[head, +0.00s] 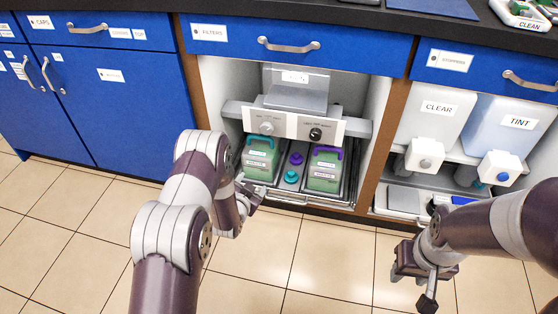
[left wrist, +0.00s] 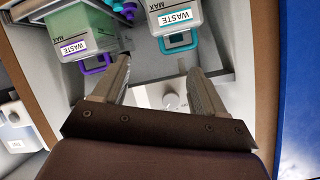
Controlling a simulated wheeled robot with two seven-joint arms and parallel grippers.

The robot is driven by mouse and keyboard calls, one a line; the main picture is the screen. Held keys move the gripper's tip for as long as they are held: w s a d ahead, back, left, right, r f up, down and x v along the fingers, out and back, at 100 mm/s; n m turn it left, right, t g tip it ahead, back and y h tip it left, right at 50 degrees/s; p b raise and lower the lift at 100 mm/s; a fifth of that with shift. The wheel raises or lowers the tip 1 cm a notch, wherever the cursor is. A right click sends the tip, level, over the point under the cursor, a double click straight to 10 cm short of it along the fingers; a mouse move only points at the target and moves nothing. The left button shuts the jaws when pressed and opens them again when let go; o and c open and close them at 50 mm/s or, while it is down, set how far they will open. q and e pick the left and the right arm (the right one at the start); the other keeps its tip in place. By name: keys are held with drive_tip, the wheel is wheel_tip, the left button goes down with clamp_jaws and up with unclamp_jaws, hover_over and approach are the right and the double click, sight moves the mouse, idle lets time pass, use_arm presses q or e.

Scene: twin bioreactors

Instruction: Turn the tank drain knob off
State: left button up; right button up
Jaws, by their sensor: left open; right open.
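A white control panel (head: 291,126) in the open middle bay carries two knobs, a pale knob (head: 267,128) on the left and a black knob (head: 315,134) on the right. The labels above them are too small to read, so I cannot tell which is the tank drain knob. My left gripper (head: 258,193) is open and empty, low in front of the bay. In the left wrist view, the pale knob (left wrist: 171,101) shows between the spread fingers (left wrist: 158,66), apart from them. My right gripper (head: 427,290) is open and empty, over the floor at the right.
Two green waste containers, one with a teal handle (head: 261,157) and one with a purple handle (head: 324,169), stand in a tray below the panel. Purple and teal caps sit between them. CLEAR (head: 436,108) and TINT (head: 517,122) tanks stand right. Blue drawers (head: 296,42) hang above.

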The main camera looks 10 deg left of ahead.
sight(266, 130)
use_arm(q)
wheel_tip(266, 130, up, 8)
drive_tip(key=w+d+r+m+t, duration=0.1)
drive_tip(key=w+m+t, duration=0.15)
drive_tip(key=t, duration=0.25)
drive_tip(key=shift+n, duration=0.25)
drive_tip(key=w+b, duration=0.2)
drive_tip(key=w, duration=0.2)
drive_tip(key=w+b, duration=0.2)
drive_tip(key=w, duration=0.2)
drive_tip(key=w+b, duration=0.2)
drive_tip(key=w, duration=0.1)
drive_tip(key=shift+w+d+f+b, duration=0.15)
drive_tip(key=shift+w+f+b, duration=0.2)
drive_tip(key=shift+w+b, duration=0.05)
drive_tip(key=shift+w+r, duration=0.15)
drive_tip(key=shift+w, duration=0.25)
use_arm(e)
wheel_tip(266, 130, down, 6)
drive_tip(key=shift+s+d, duration=0.15)
drive_tip(key=shift+d, duration=0.2)
use_arm(q)
drive_tip(key=c, duration=1.1)
drive_tip(key=shift+o, duration=0.2)
